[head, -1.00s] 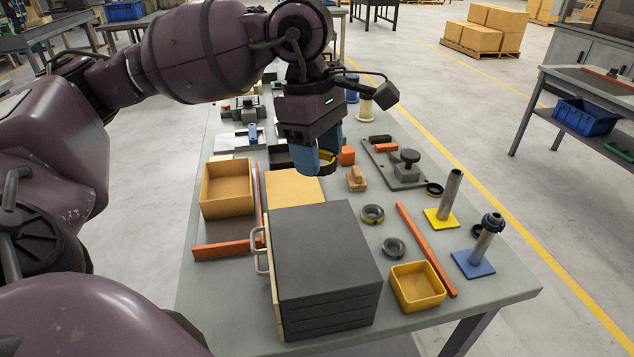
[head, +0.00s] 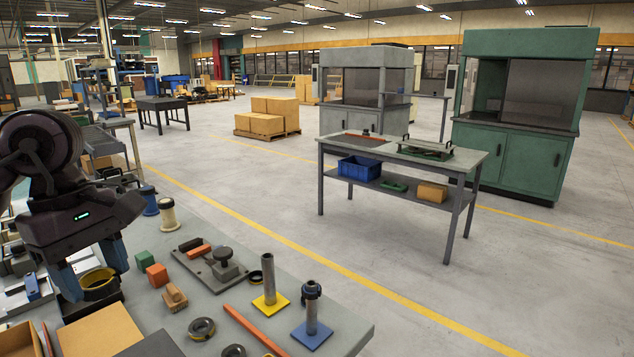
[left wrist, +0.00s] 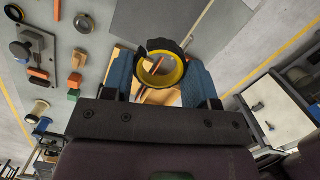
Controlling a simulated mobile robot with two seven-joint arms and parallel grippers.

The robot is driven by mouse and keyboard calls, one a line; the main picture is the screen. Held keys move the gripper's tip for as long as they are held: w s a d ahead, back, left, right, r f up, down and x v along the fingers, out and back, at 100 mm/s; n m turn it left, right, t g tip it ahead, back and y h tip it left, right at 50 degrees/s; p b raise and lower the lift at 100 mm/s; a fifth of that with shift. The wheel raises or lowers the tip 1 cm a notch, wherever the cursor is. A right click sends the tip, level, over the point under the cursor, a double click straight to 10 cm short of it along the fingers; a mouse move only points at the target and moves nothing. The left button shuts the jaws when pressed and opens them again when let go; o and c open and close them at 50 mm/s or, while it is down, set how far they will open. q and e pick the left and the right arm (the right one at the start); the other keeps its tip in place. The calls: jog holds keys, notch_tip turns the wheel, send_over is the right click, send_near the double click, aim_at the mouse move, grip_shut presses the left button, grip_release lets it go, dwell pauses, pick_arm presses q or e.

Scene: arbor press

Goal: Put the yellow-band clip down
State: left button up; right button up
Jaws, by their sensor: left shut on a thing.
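My left gripper (head: 92,282) is at the left of the head view, its blue fingers pointing down above the table, left of a small orange block. It is shut on the yellow-band clip (head: 99,285), a black ring with a yellow band. In the left wrist view the clip (left wrist: 181,72) sits between the blue fingertips (left wrist: 165,80), with an opening at its upper left. A tan panel (head: 100,330) lies below the gripper. Whether the clip touches anything below is unclear. My right gripper is not in view.
Upright posts stand on a yellow base (head: 270,301) and a blue base (head: 312,334); the latter carries a dark clip (head: 311,289). Dark rings (head: 202,328), an orange bar (head: 254,330), an orange block (head: 157,275) and a grey fixture (head: 215,272) lie nearby. A second table (head: 400,155) stands beyond.

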pick_arm(q)
jog(key=shift+w+a+f+m, duration=0.1)
jog(key=shift+w+f+m, duration=0.25)
jog(key=shift+m, duration=0.35)
jog(key=w+d+f+m, duration=0.1)
jog(key=d+f+m, duration=0.1)
jog(key=f+m, duration=0.2)
jog(key=d+f+m+y, duration=0.1)
jog(key=d+f+m, duration=0.1)
jog(key=f+m, duration=0.2)
jog(key=w+d+f+m+g, duration=0.1)
jog(key=d+f+m, duration=0.2)
jog(key=f, duration=0.5)
jog(key=shift+w+d+m+y, duration=0.1)
jog(key=shift+w+m+y, duration=0.25)
jog(key=shift+m, duration=0.15)
jog(key=shift+s+d, duration=0.1)
jog(key=shift+d, duration=0.2)
jog(key=shift+f, duration=0.1)
